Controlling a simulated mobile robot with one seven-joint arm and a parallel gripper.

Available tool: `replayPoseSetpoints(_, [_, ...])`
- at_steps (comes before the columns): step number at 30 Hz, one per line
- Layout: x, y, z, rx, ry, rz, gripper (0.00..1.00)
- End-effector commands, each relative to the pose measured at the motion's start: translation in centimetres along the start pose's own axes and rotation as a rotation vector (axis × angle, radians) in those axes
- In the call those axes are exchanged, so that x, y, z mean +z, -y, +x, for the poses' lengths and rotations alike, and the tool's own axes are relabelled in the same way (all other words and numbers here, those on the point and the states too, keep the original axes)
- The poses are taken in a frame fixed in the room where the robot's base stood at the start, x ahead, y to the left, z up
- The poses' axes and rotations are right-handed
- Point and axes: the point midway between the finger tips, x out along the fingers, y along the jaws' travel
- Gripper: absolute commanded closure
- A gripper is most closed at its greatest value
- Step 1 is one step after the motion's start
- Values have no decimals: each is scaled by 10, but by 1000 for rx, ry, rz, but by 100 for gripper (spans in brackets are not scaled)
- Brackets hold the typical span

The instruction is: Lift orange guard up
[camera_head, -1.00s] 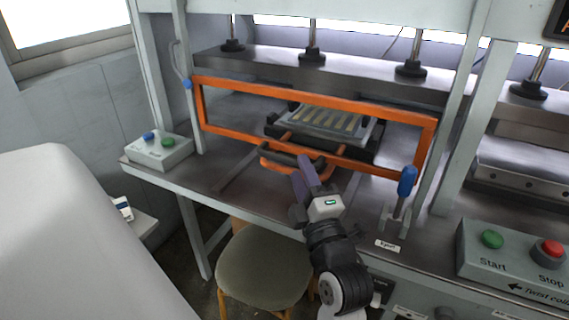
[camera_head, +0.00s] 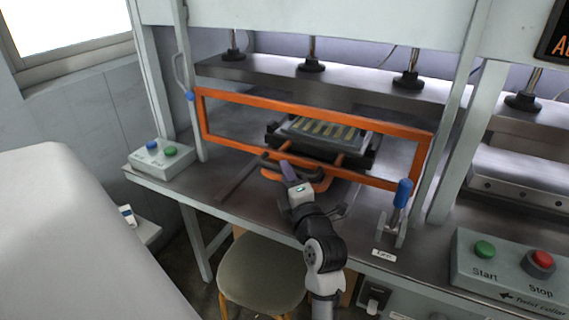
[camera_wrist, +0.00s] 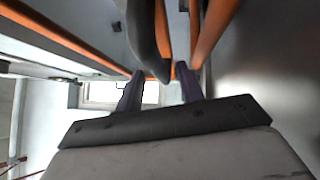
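The orange guard (camera_head: 315,106) is a rectangular frame hanging across the front of the press opening, with its lower bar just above the work table. A dark handle on orange brackets juts out from the middle of its lower bar. My gripper (camera_head: 286,170) is at this handle, pointing up and away from me. In the wrist view, the purple fingers (camera_wrist: 160,80) stand apart, with the dark handle (camera_wrist: 145,40) and orange bars ahead of and between their tips. The fingers do not appear clamped on it. Contact is hard to tell.
A mould tray (camera_head: 320,135) lies inside the press behind the guard. A blue-knobbed lever (camera_head: 402,194) stands at the right, a button box (camera_head: 161,156) at the left. The Start/Stop panel (camera_head: 510,262) is at far right. A stool (camera_head: 262,275) sits under the table.

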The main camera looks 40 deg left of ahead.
Motion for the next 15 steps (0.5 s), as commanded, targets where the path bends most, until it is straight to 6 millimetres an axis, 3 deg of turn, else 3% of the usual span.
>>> replayPoseSetpoints(6, [0, -1, 22, 0, 0, 0, 62])
replayPoseSetpoints(15, [1, 0, 24, 0, 1, 0, 62])
